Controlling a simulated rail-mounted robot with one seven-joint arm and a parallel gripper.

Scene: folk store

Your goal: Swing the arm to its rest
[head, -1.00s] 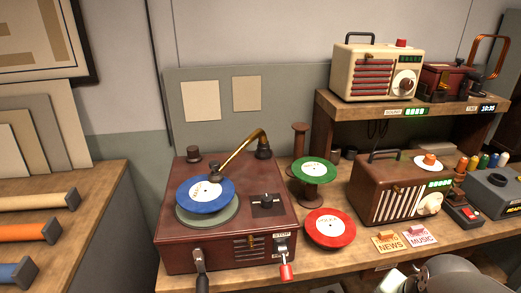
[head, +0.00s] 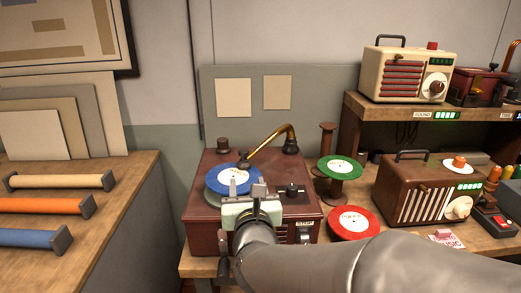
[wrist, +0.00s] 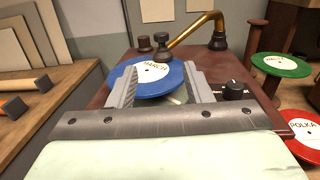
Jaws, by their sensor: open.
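The record player (head: 205,215) is a dark red box on the workbench. A blue record (head: 222,183) lies on its turntable, and its label reads MARCH in the wrist view (wrist: 177,78). The brass tone arm (head: 265,147) runs from its pivot at the back right, with its dark head (head: 243,160) over the record's far part. I cannot tell whether the head touches the record. A short dark peg (head: 223,146) stands at the player's back left. My gripper (head: 246,188) is open and empty, in front of the tone arm's head and over the record's near side.
A green record (head: 337,165) sits on a spool stand and a red record (head: 352,222) lies right of the player. A brown radio (head: 425,190) is further right. A shelf (head: 400,115) holds a cream radio (head: 405,75). A left counter (head: 100,225) carries coloured rolls.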

